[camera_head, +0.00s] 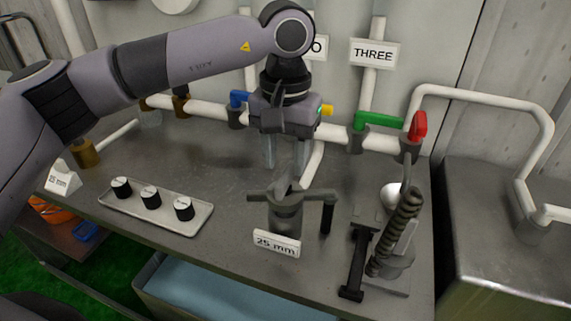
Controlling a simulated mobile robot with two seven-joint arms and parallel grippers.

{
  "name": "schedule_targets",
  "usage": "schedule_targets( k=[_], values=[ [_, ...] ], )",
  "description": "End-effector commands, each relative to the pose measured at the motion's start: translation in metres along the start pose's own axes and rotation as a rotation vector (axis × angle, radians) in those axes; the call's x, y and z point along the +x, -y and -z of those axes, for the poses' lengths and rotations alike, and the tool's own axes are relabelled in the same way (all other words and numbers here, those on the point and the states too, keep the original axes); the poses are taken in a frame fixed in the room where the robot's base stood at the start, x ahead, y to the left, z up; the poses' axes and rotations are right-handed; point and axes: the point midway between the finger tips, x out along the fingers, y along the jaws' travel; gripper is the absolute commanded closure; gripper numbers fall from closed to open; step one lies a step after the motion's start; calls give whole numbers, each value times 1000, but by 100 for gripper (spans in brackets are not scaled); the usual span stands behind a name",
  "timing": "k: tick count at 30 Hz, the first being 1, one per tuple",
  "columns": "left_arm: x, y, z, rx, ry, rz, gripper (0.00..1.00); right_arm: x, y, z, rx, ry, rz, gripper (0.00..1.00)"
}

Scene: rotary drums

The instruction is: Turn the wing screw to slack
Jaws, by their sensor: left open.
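A dark grey clamp-like fixture (285,215) stands near the table's front edge, with arms out to both sides and a black upright grip (327,218) at its right. A pointed wing-shaped piece on its top (287,187) looks like the wing screw, though I cannot tell its parts apart clearly. A white "25 mm" label (277,243) stands in front. My left gripper (287,165) points down with its two fingers apart and empty. It appears above and behind the fixture, and I see no contact. My right gripper is not in view.
A tray (205,220) with black, white-topped knobs lies left. A spring device (397,235) with a black lever (357,262) stands right. Behind runs a white pipe (205,110) with blue (238,98), green (380,119) and red (418,125) valve handles. The table between tray and fixture is clear.

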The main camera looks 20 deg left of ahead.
Motion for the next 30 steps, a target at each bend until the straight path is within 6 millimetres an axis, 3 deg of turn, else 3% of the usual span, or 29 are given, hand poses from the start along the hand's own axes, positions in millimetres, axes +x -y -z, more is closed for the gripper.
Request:
schedule_targets(
  k=[6,16,20,30],
  values=[
    [24,0,0,-1,2,-2,57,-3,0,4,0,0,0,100],
    [30,0,0,-1,-1,-3,57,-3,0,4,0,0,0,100],
    [29,0,0,-1,0,-3,100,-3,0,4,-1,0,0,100],
    [30,-1,0,-24,0,-3,100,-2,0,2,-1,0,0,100]
  ],
)
